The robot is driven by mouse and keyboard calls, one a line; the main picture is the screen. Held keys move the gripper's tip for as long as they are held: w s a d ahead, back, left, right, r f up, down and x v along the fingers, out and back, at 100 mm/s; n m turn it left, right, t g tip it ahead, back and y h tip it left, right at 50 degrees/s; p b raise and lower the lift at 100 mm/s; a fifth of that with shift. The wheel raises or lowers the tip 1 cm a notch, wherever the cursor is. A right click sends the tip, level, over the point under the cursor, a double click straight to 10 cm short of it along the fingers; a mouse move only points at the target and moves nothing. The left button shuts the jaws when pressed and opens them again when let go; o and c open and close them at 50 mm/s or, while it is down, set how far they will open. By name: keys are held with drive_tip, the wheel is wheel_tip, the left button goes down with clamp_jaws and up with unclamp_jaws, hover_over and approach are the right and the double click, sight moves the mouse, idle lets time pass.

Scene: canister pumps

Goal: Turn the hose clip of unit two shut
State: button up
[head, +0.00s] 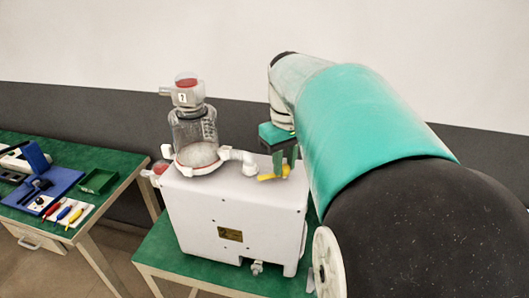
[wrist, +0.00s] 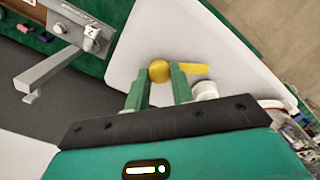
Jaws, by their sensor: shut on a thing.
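A white pump unit (head: 235,205) stands on a green-topped table in the head view. A clear canister (head: 194,130) sits on top, and its small label looks like a 2. The yellow hose clip (head: 270,177) is on the unit's top right, beside the white elbow fitting (head: 240,156). My gripper (head: 285,162) comes down on it from above. In the wrist view my gripper (wrist: 161,76) has its two green fingers on either side of the yellow clip's round hub (wrist: 159,71), and the clip's lever (wrist: 194,69) points right. The fingers partly hide the clip in the head view.
A second green table (head: 115,157) at the left holds a blue tool tray (head: 45,193), a green open box (head: 97,181) and several coloured tools. A gap of floor separates the tables. My arm hides the area right of the unit.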

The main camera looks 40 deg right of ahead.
sight(284, 166)
drive_tip(key=m, duration=0.6)
drive_tip(key=shift+r, duration=0.1)
idle(0.4)
drive_tip(key=o, duration=1)
wheel_tip(284, 166, up, 14)
drive_tip(key=shift+f, duration=0.1)
idle(0.4)
